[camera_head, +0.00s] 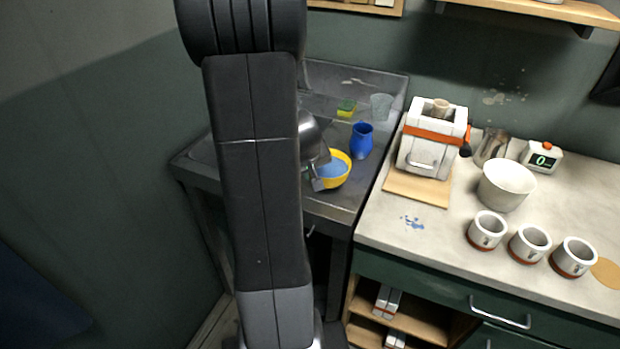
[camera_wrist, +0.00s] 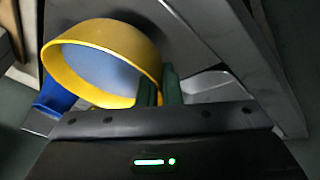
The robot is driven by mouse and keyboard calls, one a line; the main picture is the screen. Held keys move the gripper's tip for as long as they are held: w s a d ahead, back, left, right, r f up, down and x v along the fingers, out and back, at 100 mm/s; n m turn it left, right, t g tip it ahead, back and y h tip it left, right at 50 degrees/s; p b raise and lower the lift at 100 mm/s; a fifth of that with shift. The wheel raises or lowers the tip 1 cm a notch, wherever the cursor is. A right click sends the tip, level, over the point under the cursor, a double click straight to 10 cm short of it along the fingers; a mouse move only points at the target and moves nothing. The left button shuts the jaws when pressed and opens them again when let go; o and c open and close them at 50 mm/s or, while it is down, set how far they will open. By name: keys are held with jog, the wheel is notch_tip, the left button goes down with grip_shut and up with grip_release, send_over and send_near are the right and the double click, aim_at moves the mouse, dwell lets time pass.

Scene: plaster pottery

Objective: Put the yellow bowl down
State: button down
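The yellow bowl (camera_head: 343,180) has a blue inside and appears over the dark metal sink counter in the head view. In the wrist view the yellow bowl (camera_wrist: 125,38) is large and tilted, with its rim at my gripper (camera_wrist: 160,88). The green fingers are close together on the bowl's near right rim. In the head view my gripper (camera_head: 318,180) is at the bowl's left side, partly hidden by my arm. I cannot tell whether the bowl touches the surface below.
A blue vase (camera_head: 361,141) stands just behind the bowl, with a clear cup (camera_head: 381,107) and a yellow-green item (camera_head: 346,108) farther back. The pale counter at right holds a white machine (camera_head: 432,145), a white bowl (camera_head: 506,186) and several cups. Bare metal (camera_head: 335,207) shows in front.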

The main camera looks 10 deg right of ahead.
jog(key=shift+f, duration=0.9)
jog(key=shift+w+f+b, duration=0.1)
jog(key=shift+f+b, duration=0.1)
jog(key=shift+b, duration=0.15)
jog(key=c, duration=1.6)
grip_release()
jog(key=shift+r+p, duration=0.35)
jog(key=shift+r, duration=0.1)
jog(key=p+v, duration=0.1)
jog(key=v, duration=1)
jog(key=shift+s+r, duration=0.2)
jog(key=shift+s, duration=0.1)
